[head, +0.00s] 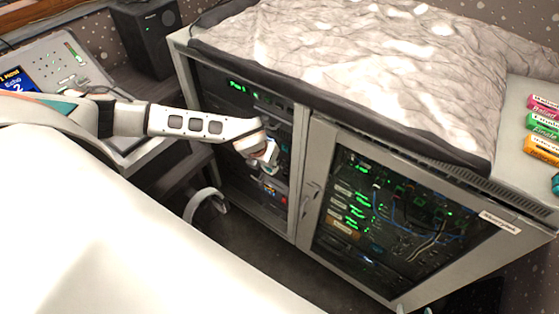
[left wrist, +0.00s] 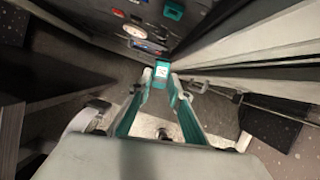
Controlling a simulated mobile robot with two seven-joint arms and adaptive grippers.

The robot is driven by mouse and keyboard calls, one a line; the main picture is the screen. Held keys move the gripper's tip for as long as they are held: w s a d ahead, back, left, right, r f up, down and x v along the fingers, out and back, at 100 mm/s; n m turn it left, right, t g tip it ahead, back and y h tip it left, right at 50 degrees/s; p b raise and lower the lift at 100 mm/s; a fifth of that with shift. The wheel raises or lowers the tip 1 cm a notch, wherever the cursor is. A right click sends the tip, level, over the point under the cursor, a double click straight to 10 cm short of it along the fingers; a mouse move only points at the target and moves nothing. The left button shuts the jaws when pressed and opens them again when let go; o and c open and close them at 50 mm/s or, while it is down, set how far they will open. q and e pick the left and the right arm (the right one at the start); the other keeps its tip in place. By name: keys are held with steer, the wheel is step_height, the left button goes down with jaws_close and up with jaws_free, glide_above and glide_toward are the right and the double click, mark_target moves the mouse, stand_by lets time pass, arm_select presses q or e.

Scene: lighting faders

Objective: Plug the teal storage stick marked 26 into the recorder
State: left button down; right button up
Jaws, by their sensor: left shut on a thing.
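My left gripper (head: 268,158) reaches into the open left bay of the grey rack cabinet. In the left wrist view its fingers (left wrist: 162,76) are shut on a small teal stick (left wrist: 161,72) with a pale label; its number is too small to read. The stick points towards dark equipment fronts (left wrist: 185,38), apparently with the recorder among them; I cannot tell which unit it is. I see no clear contact between stick and equipment. Pale tips at the bottom edge of the head view seem to be my right gripper (head: 414,310), mostly cut off.
A glass cabinet door (head: 320,212) with green-lit gear stands right of the open bay. Several coloured labelled pieces (head: 543,121) lie on the top at right. A crumpled cloth (head: 370,60) covers the cabinet top. A console (head: 60,62) and black speaker (head: 150,35) stand left.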

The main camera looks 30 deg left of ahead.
arm_select(q)
steer(key=shift+m+h, duration=0.4)
steer(key=shift+m, duration=0.5)
steer(key=w+b, duration=0.1)
steer(key=w+a, duration=0.1)
steer(key=w, duration=0.1)
steer(key=w+f+b, duration=0.1)
steer(key=w, duration=0.1)
steer(key=shift+w+a+b, duration=0.1)
steer(key=shift+a+b, duration=0.15)
steer(key=shift+b, duration=0.1)
steer(key=shift+r, duration=0.15)
steer(key=shift+w+d, duration=0.1)
steer(key=shift+w, duration=0.8)
stand_by(1.2)
steer(key=shift+w+r, duration=0.1)
steer(key=shift+w, duration=0.2)
stand_by(1.0)
steer(key=c, duration=1.8)
jaws_free()
steer(key=shift+w, duration=0.1)
